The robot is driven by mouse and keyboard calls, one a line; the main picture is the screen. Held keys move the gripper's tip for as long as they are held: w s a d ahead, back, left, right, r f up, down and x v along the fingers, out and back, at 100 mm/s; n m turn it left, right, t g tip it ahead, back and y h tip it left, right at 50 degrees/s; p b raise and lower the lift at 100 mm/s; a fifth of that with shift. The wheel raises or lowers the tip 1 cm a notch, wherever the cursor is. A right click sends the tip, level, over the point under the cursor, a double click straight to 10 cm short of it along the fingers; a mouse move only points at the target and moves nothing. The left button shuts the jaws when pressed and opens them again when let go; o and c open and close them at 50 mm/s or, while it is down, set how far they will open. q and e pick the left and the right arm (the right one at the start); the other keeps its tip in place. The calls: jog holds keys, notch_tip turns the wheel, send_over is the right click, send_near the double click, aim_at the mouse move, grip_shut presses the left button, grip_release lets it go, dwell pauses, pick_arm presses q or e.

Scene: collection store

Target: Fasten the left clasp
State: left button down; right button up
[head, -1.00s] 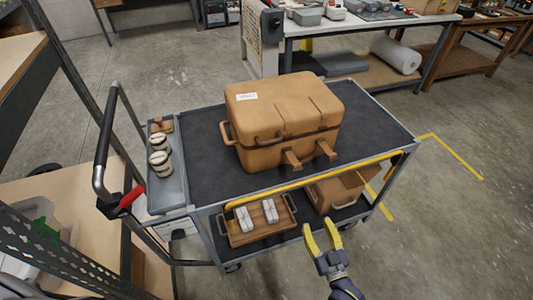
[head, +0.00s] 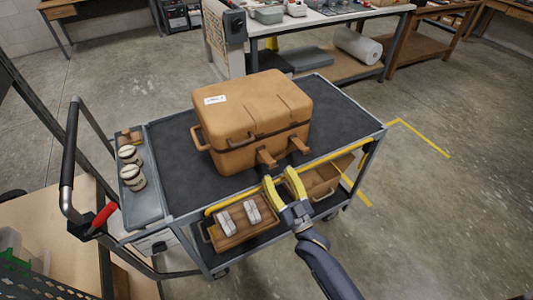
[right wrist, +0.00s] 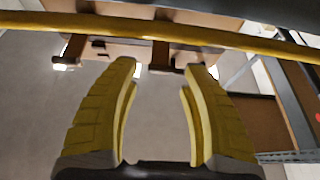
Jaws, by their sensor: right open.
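The tan case (head: 255,110) stands with its lid down on the cart's dark top; a white label is on the lid. Two brown clasps stick outward from its front: the left clasp (head: 266,158) and the right clasp (head: 299,146). In the right wrist view, the left clasp (right wrist: 73,48) is left of my fingers and the right clasp (right wrist: 161,54) lies just beyond the gap between them. My right gripper (head: 280,180) is open and empty, in front of and below the clasps, touching neither as far as I can tell. My left gripper is out of view.
A yellow rail (head: 230,202) runs along the cart's front edge, close by my right gripper; it crosses the top of the wrist view (right wrist: 220,38). The lower shelf holds a tray (head: 228,241) with white items and an open box (head: 318,186). Jars (head: 132,177) stand at left.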

aim_at(270, 161)
jog(key=x, duration=0.8)
jog(key=shift+w+a, duration=0.1)
jog(key=shift+w, duration=0.05)
jog(key=shift+c, duration=0.2)
